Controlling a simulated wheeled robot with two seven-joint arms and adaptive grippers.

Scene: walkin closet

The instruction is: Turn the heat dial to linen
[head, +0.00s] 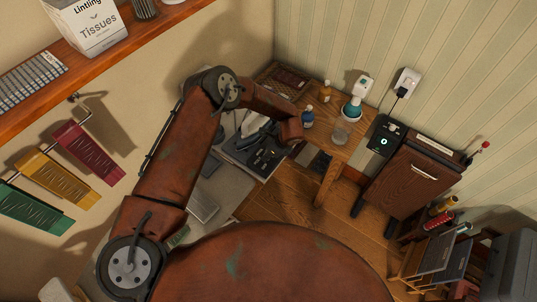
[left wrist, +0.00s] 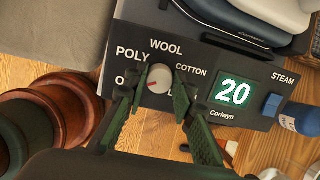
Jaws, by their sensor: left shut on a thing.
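The heat dial (left wrist: 159,79) is a small white round knob with a red mark on a dark control panel (left wrist: 205,62). The red mark is at its lower left, on the side of a label beginning with O. POLY, WOOL and COTTON are readable around it; a label beginning with L at lower right is partly covered by a finger. My left gripper (left wrist: 160,76) is shut on the dial, one green finger on each side. A green display (left wrist: 233,93) reads 20. In the head view the panel (head: 262,157) is small and the dial cannot be made out. My right gripper is not in view.
An iron (left wrist: 245,22) rests just beyond the panel. A wooden side table (head: 345,143) holds bottles and a glass. A shelf (head: 110,50) runs above at left.

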